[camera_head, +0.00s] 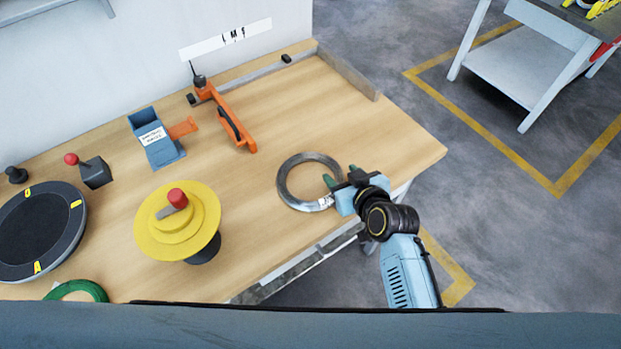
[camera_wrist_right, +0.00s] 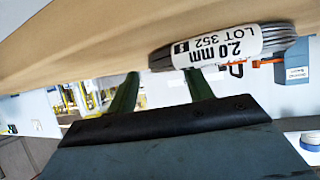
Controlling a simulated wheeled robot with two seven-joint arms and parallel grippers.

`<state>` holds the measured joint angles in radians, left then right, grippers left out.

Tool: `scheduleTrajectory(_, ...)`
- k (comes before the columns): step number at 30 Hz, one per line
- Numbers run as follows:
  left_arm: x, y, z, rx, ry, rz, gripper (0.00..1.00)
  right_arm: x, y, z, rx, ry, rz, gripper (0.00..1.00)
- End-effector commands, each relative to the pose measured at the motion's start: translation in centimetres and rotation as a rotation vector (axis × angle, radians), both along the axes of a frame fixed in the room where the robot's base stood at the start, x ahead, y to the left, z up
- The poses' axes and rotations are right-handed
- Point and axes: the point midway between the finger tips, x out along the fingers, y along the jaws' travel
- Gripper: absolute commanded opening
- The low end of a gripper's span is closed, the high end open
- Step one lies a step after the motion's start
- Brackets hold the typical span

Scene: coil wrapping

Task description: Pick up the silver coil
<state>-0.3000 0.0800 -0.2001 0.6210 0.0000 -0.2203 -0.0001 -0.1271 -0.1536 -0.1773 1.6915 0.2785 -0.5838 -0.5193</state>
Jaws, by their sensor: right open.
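The silver coil (camera_head: 287,188) is a flat grey ring lying on the wooden table near its right front edge. A white label on it faces my right gripper. My right gripper (camera_head: 329,180) is open at the coil's right side, with its green fingertips close to the rim. In the right wrist view, the coil (camera_wrist_right: 285,42) shows edge-on with its label reading "2.0 mm LOT 352". The right gripper (camera_wrist_right: 160,90) has one finger near the coil and one to its left; I cannot tell whether they touch it. My left gripper is not in view.
A yellow spool stand with a red knob (camera_head: 177,199) stands left of the coil. An orange tool (camera_head: 228,117) and a blue label dispenser (camera_head: 157,140) are behind it. A black turntable (camera_head: 40,232) and green ring (camera_head: 78,290) are at left. The table's right side is clear.

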Motion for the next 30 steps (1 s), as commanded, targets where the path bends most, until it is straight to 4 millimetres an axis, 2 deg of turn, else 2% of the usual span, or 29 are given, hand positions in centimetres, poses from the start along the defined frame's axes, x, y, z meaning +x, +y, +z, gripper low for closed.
scheduleTrajectory(4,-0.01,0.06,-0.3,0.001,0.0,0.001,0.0,1.09,0.42,-0.75,0.0,0.001,-0.001,0.51)
scheduleTrajectory(12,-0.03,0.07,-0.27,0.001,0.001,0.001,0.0,1.22,0.46,-0.79,-0.001,0.001,-0.001,0.51)
scheduleTrajectory(24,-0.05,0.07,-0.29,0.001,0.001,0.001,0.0,1.16,0.43,-0.87,-0.002,0.003,-0.001,0.0)
scheduleTrajectory(30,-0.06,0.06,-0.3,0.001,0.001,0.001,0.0,1.2,0.42,-0.79,0.0,0.001,-0.002,0.0)
